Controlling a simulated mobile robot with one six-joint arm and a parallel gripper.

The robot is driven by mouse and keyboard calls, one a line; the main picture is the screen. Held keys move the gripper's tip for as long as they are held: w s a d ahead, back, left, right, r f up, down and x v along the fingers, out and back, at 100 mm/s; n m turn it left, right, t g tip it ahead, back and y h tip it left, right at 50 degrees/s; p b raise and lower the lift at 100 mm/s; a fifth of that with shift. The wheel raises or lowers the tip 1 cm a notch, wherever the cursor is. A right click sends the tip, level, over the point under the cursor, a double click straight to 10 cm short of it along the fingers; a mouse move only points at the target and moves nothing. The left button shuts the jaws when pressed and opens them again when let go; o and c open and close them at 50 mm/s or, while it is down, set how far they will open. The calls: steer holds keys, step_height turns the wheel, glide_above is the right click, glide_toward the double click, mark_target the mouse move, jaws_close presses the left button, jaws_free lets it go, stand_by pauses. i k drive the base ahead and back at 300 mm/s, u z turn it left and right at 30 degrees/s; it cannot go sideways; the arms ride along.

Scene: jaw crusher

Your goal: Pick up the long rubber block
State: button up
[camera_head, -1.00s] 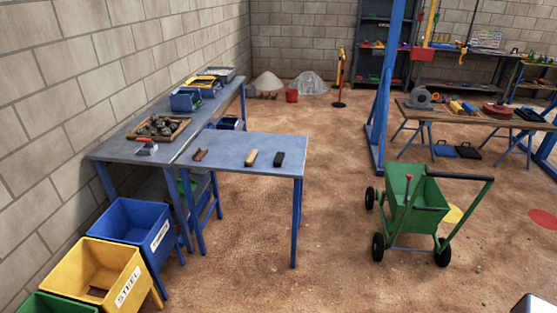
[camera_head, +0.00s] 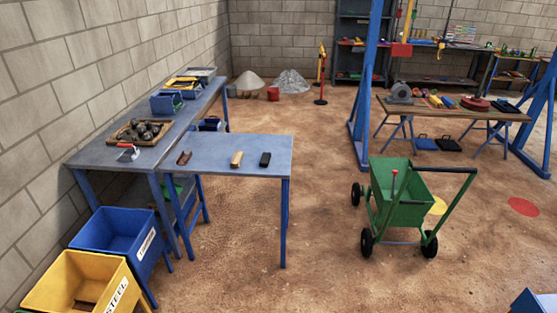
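A small black block (camera_head: 265,159) lies on the right part of a grey-blue side table (camera_head: 218,170). It may be the long rubber block; its material and exact length cannot be told at this size. A tan block (camera_head: 237,159) lies just left of it, apart from it. A dark brown piece (camera_head: 184,157) lies further left on the same table. My gripper is not in view.
A long bench (camera_head: 115,152) along the left wall holds a tray of rocks (camera_head: 141,132) and blue bins (camera_head: 166,102). Blue (camera_head: 117,240) and yellow (camera_head: 84,284) bins stand at front left. A green cart (camera_head: 402,200) stands right of the table, with bare floor between.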

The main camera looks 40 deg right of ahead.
mark_target(265, 160)
steer(key=u, duration=1.15)
steer(key=k, duration=0.1)
steer(key=z, duration=2.5)
steer(key=k, duration=0.9)
steer(key=u, duration=0.2)
steer(key=i, duration=0.65)
steer(key=z, duration=0.05)
